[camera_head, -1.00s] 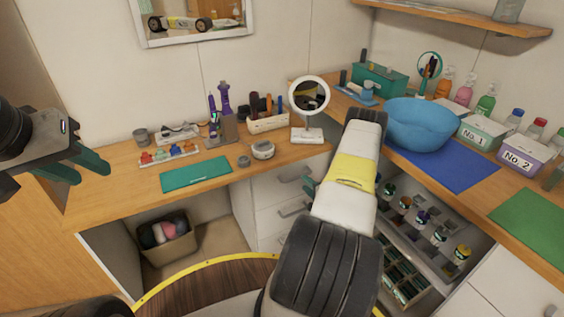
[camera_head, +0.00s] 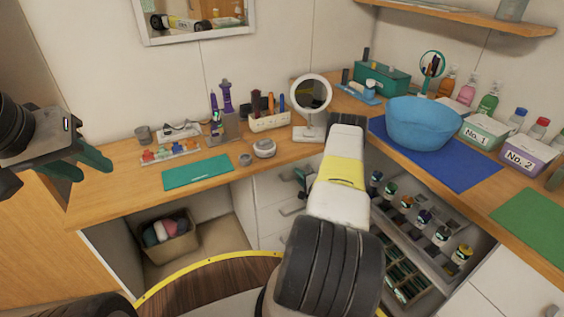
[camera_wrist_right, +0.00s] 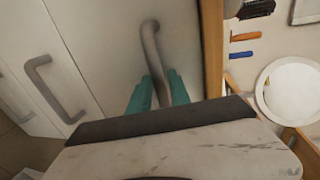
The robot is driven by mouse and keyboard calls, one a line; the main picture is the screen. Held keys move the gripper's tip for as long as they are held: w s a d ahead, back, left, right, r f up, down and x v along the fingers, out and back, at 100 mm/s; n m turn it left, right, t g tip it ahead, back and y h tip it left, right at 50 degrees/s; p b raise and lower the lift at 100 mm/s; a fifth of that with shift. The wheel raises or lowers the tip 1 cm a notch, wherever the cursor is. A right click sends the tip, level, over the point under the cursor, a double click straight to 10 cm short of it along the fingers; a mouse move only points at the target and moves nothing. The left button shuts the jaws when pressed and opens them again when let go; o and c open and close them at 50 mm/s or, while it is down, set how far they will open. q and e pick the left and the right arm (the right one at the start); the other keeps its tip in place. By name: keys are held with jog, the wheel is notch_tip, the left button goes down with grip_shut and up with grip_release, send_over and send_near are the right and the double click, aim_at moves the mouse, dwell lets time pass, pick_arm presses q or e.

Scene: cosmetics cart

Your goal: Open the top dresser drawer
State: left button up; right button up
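The top dresser drawer (camera_head: 272,187) is under the wooden counter, left of my right arm in the head view, and looks closed. In the right wrist view its grey bar handle (camera_wrist_right: 149,42) runs between the two teal fingertips of my right gripper (camera_wrist_right: 160,84). The fingers lie close on either side of the bar; whether they press on it I cannot tell. In the head view my right gripper (camera_head: 301,180) is mostly hidden behind my forearm. My left gripper (camera_head: 92,160) is open and empty at the far left, above the counter.
The lower drawer's handle (camera_wrist_right: 50,85) shows left of the top one in the wrist view. The counter edge (camera_wrist_right: 211,45) is close beside the right gripper. A round mirror (camera_head: 311,95) stands above the drawers. An open bottle drawer (camera_head: 421,222) is right of my arm.

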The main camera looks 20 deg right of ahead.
grip_shut()
dwell(1.2)
